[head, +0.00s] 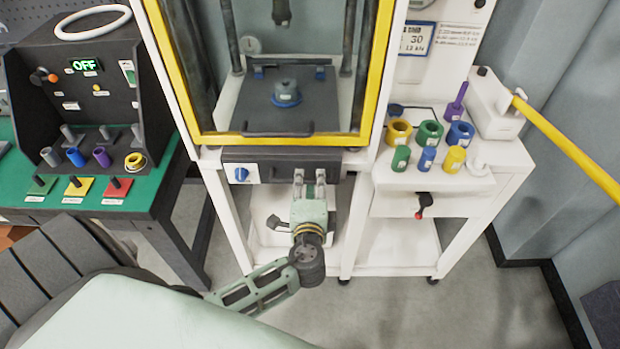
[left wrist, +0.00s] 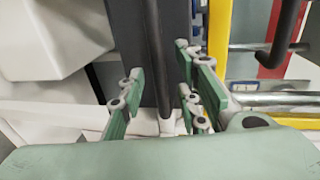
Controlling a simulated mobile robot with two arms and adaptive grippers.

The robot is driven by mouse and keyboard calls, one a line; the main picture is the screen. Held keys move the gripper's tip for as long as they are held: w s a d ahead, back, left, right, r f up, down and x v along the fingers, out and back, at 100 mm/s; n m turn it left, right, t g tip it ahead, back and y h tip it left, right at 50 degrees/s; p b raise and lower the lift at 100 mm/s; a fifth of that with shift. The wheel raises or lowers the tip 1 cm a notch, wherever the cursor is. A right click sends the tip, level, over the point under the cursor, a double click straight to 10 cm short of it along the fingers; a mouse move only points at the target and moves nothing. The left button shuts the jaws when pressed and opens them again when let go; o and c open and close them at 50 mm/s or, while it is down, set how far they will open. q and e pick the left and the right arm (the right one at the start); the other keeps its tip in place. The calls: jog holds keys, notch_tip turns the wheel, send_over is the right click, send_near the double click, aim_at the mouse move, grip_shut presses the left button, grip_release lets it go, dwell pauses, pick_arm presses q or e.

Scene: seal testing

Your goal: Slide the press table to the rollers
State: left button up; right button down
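The press table (head: 305,112) is a dark flat plate behind the yellow-framed opening of the press. A grey and blue round fixture (head: 286,92) stands on it, and a dark handle bar (head: 278,134) runs along its front edge. My left gripper (head: 310,178) is below that edge, in front of the dark panel, with its fingers apart. In the left wrist view, the open left gripper (left wrist: 155,85) has a dark bar (left wrist: 153,45) between its fingers. I cannot tell which bar it is or whether a finger touches it. My right gripper is out of view.
The yellow frame (head: 288,140) borders the press opening. A white side stand (head: 400,178) holds several coloured rings and cylinders. A control console (head: 95,95) reading OFF stands on the green bench (head: 160,184) at left. The floor (head: 440,300) at front right is clear.

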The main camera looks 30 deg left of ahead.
pick_arm(q)
jog(key=shift+x, duration=0.9)
jog(key=shift+c, duration=0.5)
grip_shut()
jog(key=shift+s, duration=0.1)
